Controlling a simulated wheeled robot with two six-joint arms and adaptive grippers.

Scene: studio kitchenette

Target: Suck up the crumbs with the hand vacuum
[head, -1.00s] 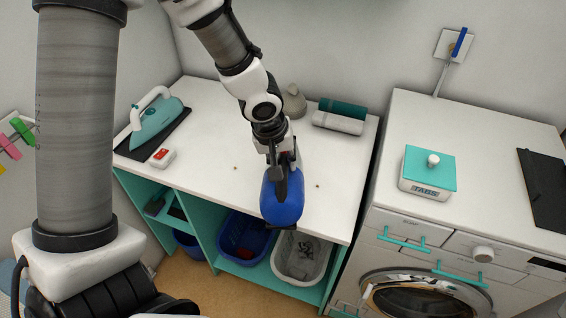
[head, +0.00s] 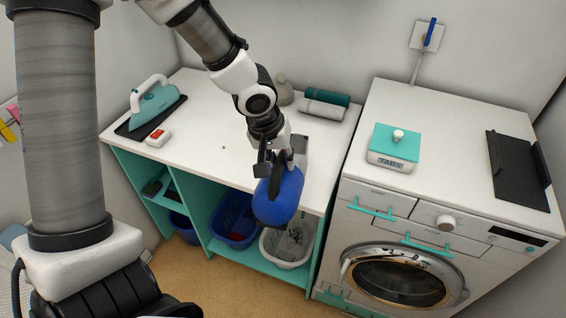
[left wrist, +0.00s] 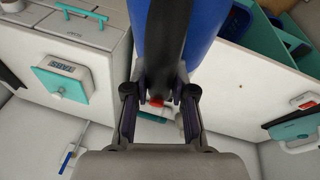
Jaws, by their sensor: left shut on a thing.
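My left gripper (head: 272,158) is shut on the hand vacuum (head: 279,197), a blue body with a dark handle. The vacuum is over the front right part of the white counter (head: 200,122). In the left wrist view the gripper (left wrist: 160,92) grips the dark handle, with the blue body (left wrist: 205,22) beyond it. A grey flat part shows just behind the gripper; I cannot tell whether it belongs to the vacuum. One dark crumb (head: 223,147) lies on the counter left of the vacuum; a crumb (left wrist: 240,86) also shows in the left wrist view. My right gripper is out of view.
An iron (head: 154,104) on a dark mat and a small red-and-white box (head: 158,137) stand at the left. Rolled towels (head: 326,104) lie at the back. Baskets (head: 235,222) sit below.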

